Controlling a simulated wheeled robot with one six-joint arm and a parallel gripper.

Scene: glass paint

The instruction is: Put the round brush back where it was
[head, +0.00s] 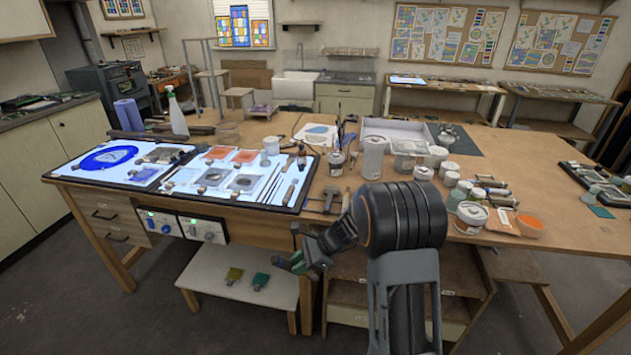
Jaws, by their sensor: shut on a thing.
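My gripper (297,262) hangs low in front of the bench's front edge, left of my arm's large dark joint. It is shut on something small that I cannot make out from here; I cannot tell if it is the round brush. Several thin brushes or tools (272,186) lie side by side on the lit panel (230,193), near its right end. A broader brush-like tool (291,190) lies beside them. A jar (336,163) with upright brushes or sticks near it stands farther back on the bench. Which brush is the round one is too small to tell.
The wooden bench (326,186) holds a spray bottle (176,112), a pale open tray (395,127) and several jars at the right. A clamp (326,203) sits at the front edge. Below, a low white shelf (250,288) carries two small coloured pieces. My arm covers part of the bench front.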

